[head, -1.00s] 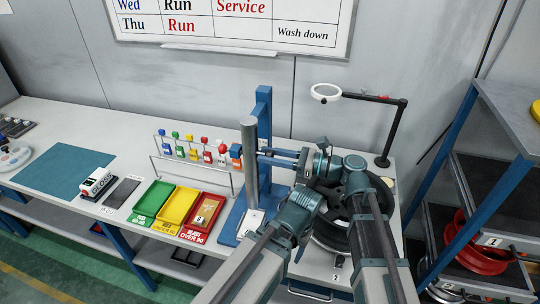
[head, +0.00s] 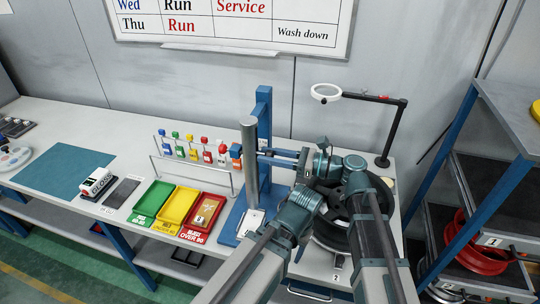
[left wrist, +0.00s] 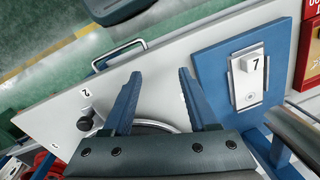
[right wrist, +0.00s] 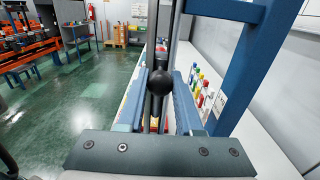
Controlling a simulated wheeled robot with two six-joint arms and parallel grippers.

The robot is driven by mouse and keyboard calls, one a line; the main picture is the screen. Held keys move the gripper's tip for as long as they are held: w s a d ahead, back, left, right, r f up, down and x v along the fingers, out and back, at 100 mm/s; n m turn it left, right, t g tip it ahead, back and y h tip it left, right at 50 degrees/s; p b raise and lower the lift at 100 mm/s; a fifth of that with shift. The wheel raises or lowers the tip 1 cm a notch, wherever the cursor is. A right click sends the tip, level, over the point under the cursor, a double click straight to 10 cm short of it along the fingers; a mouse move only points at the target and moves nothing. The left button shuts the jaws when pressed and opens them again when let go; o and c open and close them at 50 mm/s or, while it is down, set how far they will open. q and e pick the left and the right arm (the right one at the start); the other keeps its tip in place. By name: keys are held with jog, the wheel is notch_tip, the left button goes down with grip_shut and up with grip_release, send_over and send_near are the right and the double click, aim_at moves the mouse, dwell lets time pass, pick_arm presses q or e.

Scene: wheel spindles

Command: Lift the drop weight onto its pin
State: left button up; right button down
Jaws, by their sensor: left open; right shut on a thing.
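The right wrist view shows my right gripper's fingers (right wrist: 158,98) shut around a dark handle with a round black knob (right wrist: 160,82). I cannot make out the pin or whether the weight touches it. My left gripper (left wrist: 155,100) is open and empty, pointing down over the bench beside the blue base plate (left wrist: 213,68); my wrist hides its fingers in the head view.
A dark wheel (head: 335,235) lies under my arms. Green (head: 148,207), yellow (head: 175,212) and red (head: 220,206) trays and a bottle rack (head: 183,172) stand left. A magnifier lamp (head: 405,125) stands at the back right.

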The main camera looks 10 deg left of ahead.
pick_arm(q)
jog(key=shift+r, duration=0.1)
pick_arm(e)
jog(key=shift+r, duration=0.1)
notch_tip(320, 180, up, 2)
jog(key=shift+r+p, duration=0.1)
jog(key=shift+p, duration=1.1)
pick_arm(q)
notch_tip(320, 180, up, 2)
jog(key=shift+r, duration=0.1)
pick_arm(e)
jog(key=c, duration=0.6)
grip_release()
jog(key=d, duration=1.4)
jog(key=shift+s, duration=0.2)
